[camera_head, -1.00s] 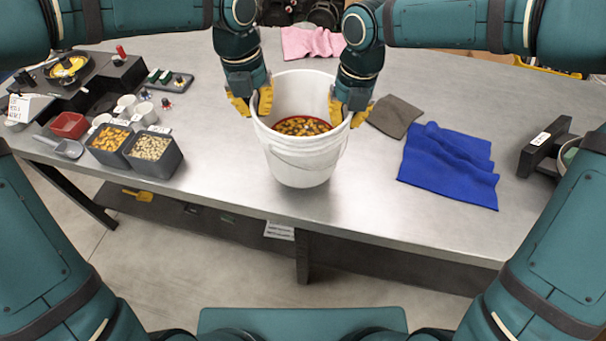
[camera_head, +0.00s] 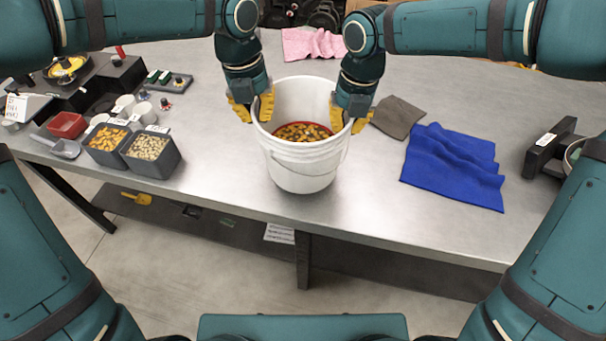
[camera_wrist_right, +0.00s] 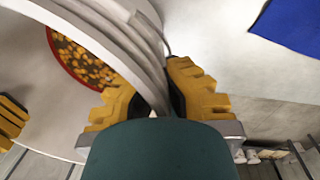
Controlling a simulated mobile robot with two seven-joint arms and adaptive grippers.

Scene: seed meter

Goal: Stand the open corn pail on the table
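The open white pail (camera_head: 302,162) is upright over the front middle of the table (camera_head: 390,205). It has a wire handle hanging at its front and holds orange and dark kernels (camera_head: 302,132) inside a red ring. I cannot tell whether its base touches the tabletop. My left gripper (camera_head: 252,108) grips the left rim, one yellow finger inside and one outside. My right gripper (camera_head: 350,115) grips the right rim the same way. In the right wrist view its fingers (camera_wrist_right: 155,95) close on the pail wall (camera_wrist_right: 105,35).
Two dark bins of kernels (camera_head: 152,150), a red tray (camera_head: 68,125) and white cups stand at the left. A grey cloth (camera_head: 398,117) and a blue cloth (camera_head: 455,167) lie to the right, a pink cloth (camera_head: 312,44) behind. The front table edge is close below the pail.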

